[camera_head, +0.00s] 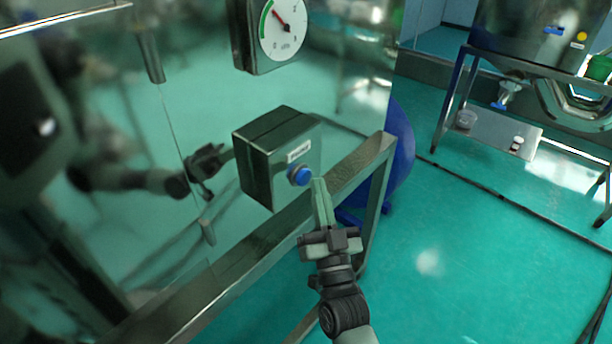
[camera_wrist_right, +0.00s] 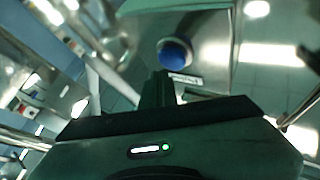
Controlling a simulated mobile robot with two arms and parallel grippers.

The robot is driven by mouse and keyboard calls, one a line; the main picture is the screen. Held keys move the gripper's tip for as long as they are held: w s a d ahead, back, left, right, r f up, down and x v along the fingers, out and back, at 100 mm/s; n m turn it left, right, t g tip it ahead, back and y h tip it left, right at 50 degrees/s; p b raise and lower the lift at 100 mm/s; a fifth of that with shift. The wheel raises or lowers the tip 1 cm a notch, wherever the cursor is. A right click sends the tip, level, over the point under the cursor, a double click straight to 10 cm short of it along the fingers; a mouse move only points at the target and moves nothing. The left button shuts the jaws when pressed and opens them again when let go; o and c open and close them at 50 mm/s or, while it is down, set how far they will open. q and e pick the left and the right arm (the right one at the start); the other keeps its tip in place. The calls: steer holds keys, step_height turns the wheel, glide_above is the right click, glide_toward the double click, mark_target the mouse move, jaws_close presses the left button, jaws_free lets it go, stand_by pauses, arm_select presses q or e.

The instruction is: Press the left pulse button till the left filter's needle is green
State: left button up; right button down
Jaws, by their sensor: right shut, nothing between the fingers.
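A grey metal box (camera_head: 262,165) on the steel panel carries a blue round button (camera_head: 299,175) with a white label above it. The button also shows in the right wrist view (camera_wrist_right: 174,53). My right gripper (camera_head: 318,184) is shut and empty. Its fingertips are right beside the button at its lower right; whether they touch it I cannot tell. In the wrist view the fingers (camera_wrist_right: 158,90) point toward the button's lower edge. A round white gauge (camera_head: 283,29) above has a green arc on its left; its red needle points up-left, near the arc. My left gripper is not in view.
A steel frame rail (camera_head: 345,170) runs below and right of the box. A blue rounded object (camera_head: 400,145) stands behind it. The polished panel mirrors my arm. Another steel machine (camera_head: 515,45) stands far right; the green floor (camera_head: 470,255) between is open.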

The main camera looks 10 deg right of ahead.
steer(key=shift+s, duration=0.1)
steer(key=s+d, duration=0.1)
steer(key=s, duration=0.1)
steer(key=s+d+p, duration=0.1)
steer(key=s+d, duration=0.1)
steer(key=shift+d, duration=0.1)
stand_by(0.5)
stand_by(0.6)
